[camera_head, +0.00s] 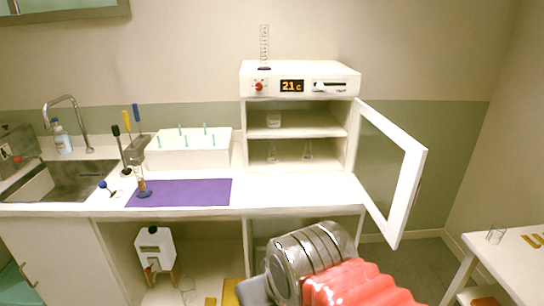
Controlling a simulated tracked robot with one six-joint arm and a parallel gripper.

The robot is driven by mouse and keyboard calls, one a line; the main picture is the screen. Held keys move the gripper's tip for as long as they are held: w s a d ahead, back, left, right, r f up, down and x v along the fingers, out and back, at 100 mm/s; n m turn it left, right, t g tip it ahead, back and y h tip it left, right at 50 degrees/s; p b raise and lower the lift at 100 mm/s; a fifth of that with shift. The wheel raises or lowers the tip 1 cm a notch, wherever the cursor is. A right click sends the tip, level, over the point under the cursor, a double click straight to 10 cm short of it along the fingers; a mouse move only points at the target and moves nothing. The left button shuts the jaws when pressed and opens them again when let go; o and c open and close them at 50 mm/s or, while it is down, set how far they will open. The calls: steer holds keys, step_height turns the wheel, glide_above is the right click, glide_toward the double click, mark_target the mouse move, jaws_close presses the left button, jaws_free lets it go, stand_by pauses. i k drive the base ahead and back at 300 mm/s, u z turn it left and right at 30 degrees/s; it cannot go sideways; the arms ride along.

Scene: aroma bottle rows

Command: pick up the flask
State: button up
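A small clear flask (308,152) stands upright on the lower shelf inside the open white cabinet (300,84). A second clear glass vessel (272,154), also flask-like, stands to its left on the same shelf. Both are small and faint, so I cannot tell their exact shapes or contents. The cabinet door is swung open to the right. Part of my arm shows at the bottom centre, grey and red, in front of and below the counter. My gripper's fingers do not show.
A clear beaker (273,120) is on the upper shelf. A graduated cylinder (265,48) stands on the cabinet top. The open glass door (391,167) juts out at the right. A purple mat (190,192), a white rack (187,150) and a sink (70,180) lie left.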

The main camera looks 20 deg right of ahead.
mark_target(271, 158)
steer(key=u, duration=0.6)
steer(key=i, duration=1.85)
steer(key=z, duration=0.75)
